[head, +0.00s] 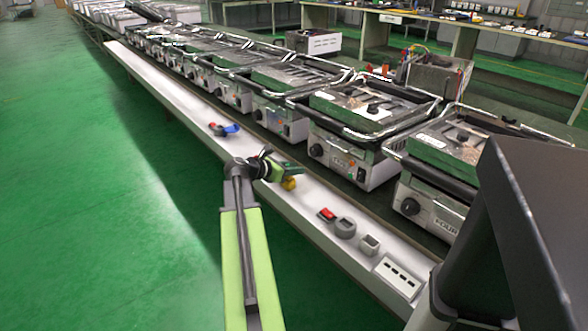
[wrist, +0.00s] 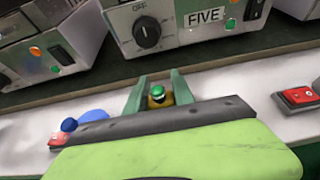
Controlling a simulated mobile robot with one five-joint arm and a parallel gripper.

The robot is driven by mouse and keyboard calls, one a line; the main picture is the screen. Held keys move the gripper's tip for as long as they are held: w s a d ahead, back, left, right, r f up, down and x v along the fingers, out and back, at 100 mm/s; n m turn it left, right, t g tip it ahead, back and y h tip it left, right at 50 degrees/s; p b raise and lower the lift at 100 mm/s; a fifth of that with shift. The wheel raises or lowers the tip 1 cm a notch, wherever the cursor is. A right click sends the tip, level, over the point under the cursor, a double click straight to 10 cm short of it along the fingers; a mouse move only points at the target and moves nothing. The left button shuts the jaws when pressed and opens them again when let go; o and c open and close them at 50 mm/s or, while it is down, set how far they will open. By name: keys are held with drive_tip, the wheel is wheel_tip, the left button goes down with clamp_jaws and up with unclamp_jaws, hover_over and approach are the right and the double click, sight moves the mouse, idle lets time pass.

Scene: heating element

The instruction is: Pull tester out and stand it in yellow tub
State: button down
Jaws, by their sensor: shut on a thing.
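My gripper (head: 287,169) is over the white ledge, with its two green fingers (wrist: 158,80) pointing at the row of grills. It is shut on a small upright thing with a green top and a pale and a dark band, which looks like the tester (wrist: 158,91). A small round yellow thing, likely the yellow tub (head: 289,184), shows just below the fingers. Yellow also shows under the green top in the wrist view (wrist: 157,102). The tester's lower part is hidden. I cannot tell whether it is inside the tub or above it.
A blue and red item (head: 224,129) lies on the ledge (head: 310,208) at left. A red switch (head: 327,214), two small grey parts (head: 345,228) and a white socket block (head: 398,277) stand at right. Grills (head: 352,130) line the bench behind. Green floor (head: 90,220) is clear.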

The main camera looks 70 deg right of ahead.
drive_tip(key=shift+f+b, duration=0.4)
drive_tip(key=shift+f, duration=0.1)
drive_tip(key=c, duration=1)
unclamp_jaws()
drive_tip(key=shift+r, duration=0.1)
drive_tip(key=p+v, duration=0.7)
drive_tip(key=v, duration=1)
drive_tip(key=shift+r, duration=0.15)
drive_tip(key=shift+w+a, duration=0.1)
drive_tip(key=shift+w, duration=0.05)
